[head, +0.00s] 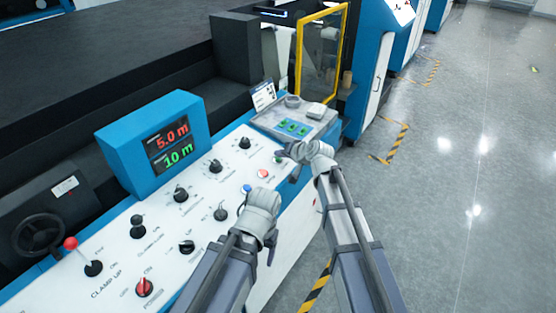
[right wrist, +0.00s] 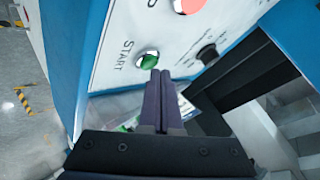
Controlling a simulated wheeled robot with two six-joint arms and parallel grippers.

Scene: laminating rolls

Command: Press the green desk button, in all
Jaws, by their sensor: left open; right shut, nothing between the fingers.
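The green button (right wrist: 148,60) marked START sits on the white panel in the right wrist view. My right gripper (right wrist: 160,76) is shut and empty, with its fingertips right at the button's lower edge in that view. I cannot tell whether they touch it. In the head view my right gripper (head: 283,153) is at the far right end of the white control desk (head: 160,222), and it largely hides the green button there. My left gripper (head: 271,246) is open and empty near the desk's front edge, lower in the picture.
A red button (head: 262,174) and several black knobs are on the desk. A blue display box (head: 152,142) stands behind them. A red-tipped lever (head: 72,243) is at the left. A grey tray (head: 318,111) with green items lies beyond my right gripper. Open floor lies to the right.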

